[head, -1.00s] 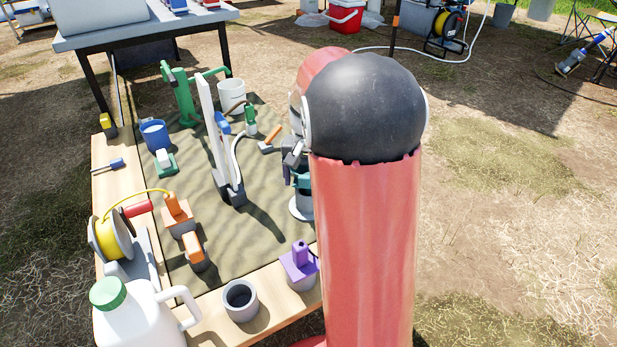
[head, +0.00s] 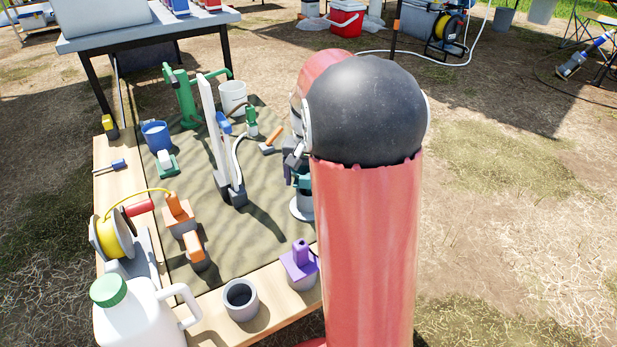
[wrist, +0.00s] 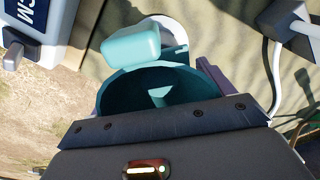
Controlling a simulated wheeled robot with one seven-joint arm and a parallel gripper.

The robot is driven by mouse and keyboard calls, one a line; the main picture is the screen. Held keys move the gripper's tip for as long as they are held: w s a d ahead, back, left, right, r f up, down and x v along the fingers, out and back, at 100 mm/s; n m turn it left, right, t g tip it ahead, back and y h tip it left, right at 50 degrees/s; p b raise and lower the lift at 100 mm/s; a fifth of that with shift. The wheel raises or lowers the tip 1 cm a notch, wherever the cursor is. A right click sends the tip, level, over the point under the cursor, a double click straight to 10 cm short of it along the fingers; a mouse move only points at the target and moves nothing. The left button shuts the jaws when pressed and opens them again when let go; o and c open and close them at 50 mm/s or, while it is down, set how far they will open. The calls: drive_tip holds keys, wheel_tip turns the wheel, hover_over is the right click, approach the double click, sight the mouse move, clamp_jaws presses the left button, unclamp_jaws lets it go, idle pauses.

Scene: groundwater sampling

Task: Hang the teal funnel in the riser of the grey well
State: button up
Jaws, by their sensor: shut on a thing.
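The teal funnel (wrist: 150,92) fills the middle of the wrist view, its bowl open toward the camera and a rounded teal block (wrist: 133,46) at its rim. My gripper (head: 294,160) is shut on it. In the head view the funnel (head: 304,182) shows as a small teal patch beside my arm, directly above the grey well (head: 301,209). The well's pale round base also shows behind the funnel in the wrist view (wrist: 178,34). The riser's opening and the funnel's stem are hidden, so I cannot tell whether the stem is inside the riser.
A tall white stand (head: 209,120) with a hose is left of the well. A purple-topped block (head: 300,262) and a grey cup (head: 240,298) stand at the near edge. A green pump (head: 183,95) and white bucket (head: 233,96) stand behind. Bare mat (head: 265,225) lies left of the well.

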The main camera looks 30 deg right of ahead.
sight(302, 190)
drive_tip(key=shift+s+a+f, duration=0.15)
drive_tip(key=shift+f, duration=0.55)
drive_tip(key=shift+s+a+f, duration=0.1)
drive_tip(key=shift+f, duration=0.6)
drive_tip(key=o, duration=0.8)
drive_tip(key=shift+c, duration=0.2)
drive_tip(key=shift+o, duration=0.8)
drive_tip(key=shift+w+a+f+g, duration=0.1)
drive_tip(key=shift+a+g, duration=0.2)
drive_tip(key=shift+w+a, duration=0.1)
drive_tip(key=shift+a, duration=0.3)
drive_tip(key=shift+d, duration=0.2)
drive_tip(key=shift+w+d+r, duration=0.1)
drive_tip(key=shift+r, duration=0.4)
drive_tip(key=r, duration=0.3)
drive_tip(key=r+p, duration=0.1)
drive_tip(key=r, duration=0.2)
drive_tip(key=r+p, duration=0.1)
drive_tip(key=r, duration=0.2)
drive_tip(key=shift+d, duration=0.35)
drive_tip(key=shift+a+r+p, duration=0.2)
drive_tip(key=shift+r+p, duration=0.1)
drive_tip(key=shift+r, duration=0.05)
